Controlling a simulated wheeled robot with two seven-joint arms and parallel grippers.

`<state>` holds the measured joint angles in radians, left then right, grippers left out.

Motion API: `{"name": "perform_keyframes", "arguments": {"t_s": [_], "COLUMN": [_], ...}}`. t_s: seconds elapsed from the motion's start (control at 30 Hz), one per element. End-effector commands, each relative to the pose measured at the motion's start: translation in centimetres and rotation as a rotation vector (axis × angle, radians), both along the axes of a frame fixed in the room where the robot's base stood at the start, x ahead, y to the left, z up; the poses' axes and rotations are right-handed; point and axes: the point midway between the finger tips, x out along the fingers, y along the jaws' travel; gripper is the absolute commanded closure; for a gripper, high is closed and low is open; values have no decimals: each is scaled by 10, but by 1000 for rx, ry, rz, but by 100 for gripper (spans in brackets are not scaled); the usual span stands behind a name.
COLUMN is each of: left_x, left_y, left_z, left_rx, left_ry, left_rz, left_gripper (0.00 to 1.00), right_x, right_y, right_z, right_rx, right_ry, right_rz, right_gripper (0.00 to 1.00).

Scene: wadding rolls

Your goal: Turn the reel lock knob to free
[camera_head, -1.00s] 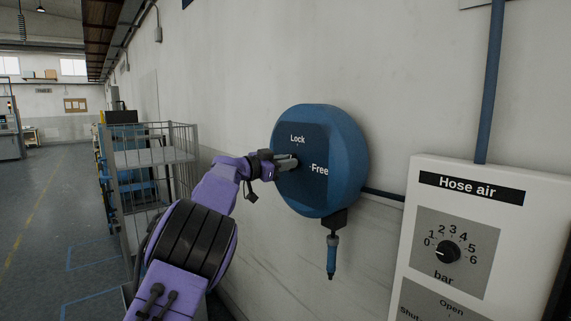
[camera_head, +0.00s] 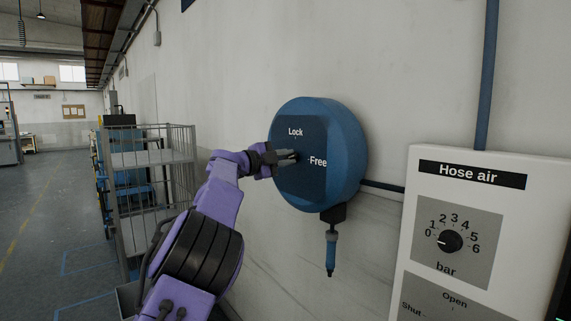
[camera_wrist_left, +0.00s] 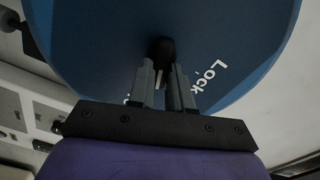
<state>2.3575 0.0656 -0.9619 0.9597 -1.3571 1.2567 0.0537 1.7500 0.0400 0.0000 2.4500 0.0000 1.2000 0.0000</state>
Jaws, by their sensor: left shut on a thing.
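The blue round hose reel (camera_head: 343,150) is on the wall in the middle of the head view. Its dark blue face carries the words "Lock" at the top and "Free" at the right. My left gripper (camera_head: 290,156) is at the middle of this face. In the left wrist view the two fingers of my left gripper (camera_wrist_left: 163,88) are shut on the dark lock knob (camera_wrist_left: 160,48). The fingers hide much of the knob, so I cannot tell where it points. The word "Lock" (camera_wrist_left: 210,76) shows tilted to the right of the fingers. My right gripper is not in view.
A white "Hose air" panel (camera_head: 540,215) with a bar dial (camera_head: 451,242) stands at the right. A blue air nozzle (camera_head: 331,254) hangs below the reel. A grey wire cage cart (camera_head: 150,157) stands at the left, with open floor beyond.

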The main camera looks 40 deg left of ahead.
Motion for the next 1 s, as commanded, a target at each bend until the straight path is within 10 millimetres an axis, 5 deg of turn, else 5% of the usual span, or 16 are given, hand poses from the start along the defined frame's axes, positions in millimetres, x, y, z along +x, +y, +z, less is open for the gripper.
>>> {"name": "perform_keyframes", "arguments": {"t_s": [0.4, 1.0], "left_x": [0, 0], "left_y": [-1, -1], "left_z": [-5, -3], "left_rx": [269, 356], "left_ry": [-77, -103], "left_rz": [0, 0], "left_gripper": [100, 100], "right_x": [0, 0], "right_y": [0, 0], "right_z": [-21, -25], "right_rx": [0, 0], "right_ry": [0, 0], "right_rz": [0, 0], "right_gripper": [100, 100]}}
